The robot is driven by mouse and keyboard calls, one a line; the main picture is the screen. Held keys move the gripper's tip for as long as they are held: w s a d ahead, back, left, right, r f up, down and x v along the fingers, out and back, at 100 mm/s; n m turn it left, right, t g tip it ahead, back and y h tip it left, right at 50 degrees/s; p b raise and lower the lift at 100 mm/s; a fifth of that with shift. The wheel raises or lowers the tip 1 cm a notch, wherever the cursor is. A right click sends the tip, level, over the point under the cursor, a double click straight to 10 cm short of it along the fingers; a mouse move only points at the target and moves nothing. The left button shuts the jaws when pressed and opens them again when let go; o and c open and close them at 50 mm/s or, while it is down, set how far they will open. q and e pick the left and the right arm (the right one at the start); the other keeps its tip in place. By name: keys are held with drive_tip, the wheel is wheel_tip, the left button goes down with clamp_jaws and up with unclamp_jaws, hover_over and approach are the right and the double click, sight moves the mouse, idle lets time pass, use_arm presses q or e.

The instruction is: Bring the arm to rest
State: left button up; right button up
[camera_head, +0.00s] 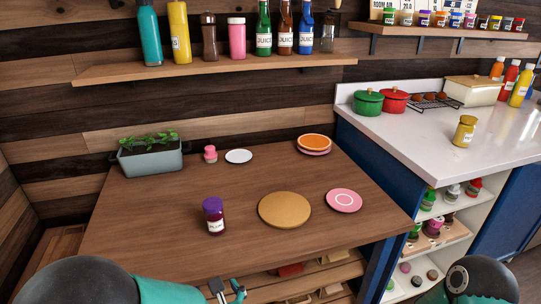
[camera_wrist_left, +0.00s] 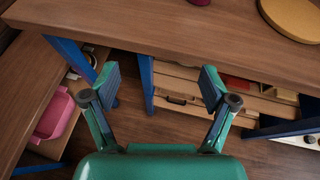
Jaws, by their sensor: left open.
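My left gripper (camera_head: 228,291) is at the bottom of the head view, in front of the table's near edge. In the left wrist view my left gripper (camera_wrist_left: 160,78) has its two fingers spread wide with nothing between them. Below and beyond the fingers are the floor and the lower shelf area. Part of my right arm shows at the bottom right of the head view, but its gripper is out of the picture.
The wooden table (camera_head: 150,240) holds a plum jar (camera_head: 213,216), a round board (camera_head: 285,210), a pink plate (camera_head: 344,201), stacked plates (camera_head: 314,142) and a planter (camera_head: 150,158). A white counter (camera_head: 420,125) stands right. Drawers (camera_wrist_left: 180,88) lie under the table.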

use_arm(q)
drive_tip(key=s+a+f+n+g+p, duration=0.2)
drive_tip(key=s+a+f+n+g, duration=0.35)
drive_tip(key=s+f+g, duration=0.45)
drive_tip(key=s+d+f+n+g+h+p, duration=0.55)
drive_tip(key=s+d+n+h, duration=0.4)
drive_tip(key=n, duration=0.65)
drive_tip(key=w+a+f+n+t+p, duration=0.1)
drive_tip(key=w+a+n+t, duration=0.3)
drive_tip(key=n, duration=0.7)
drive_tip(key=shift+a+f+h, duration=0.2)
drive_tip(key=shift+f+h, duration=0.25)
drive_tip(key=shift+f, duration=0.15)
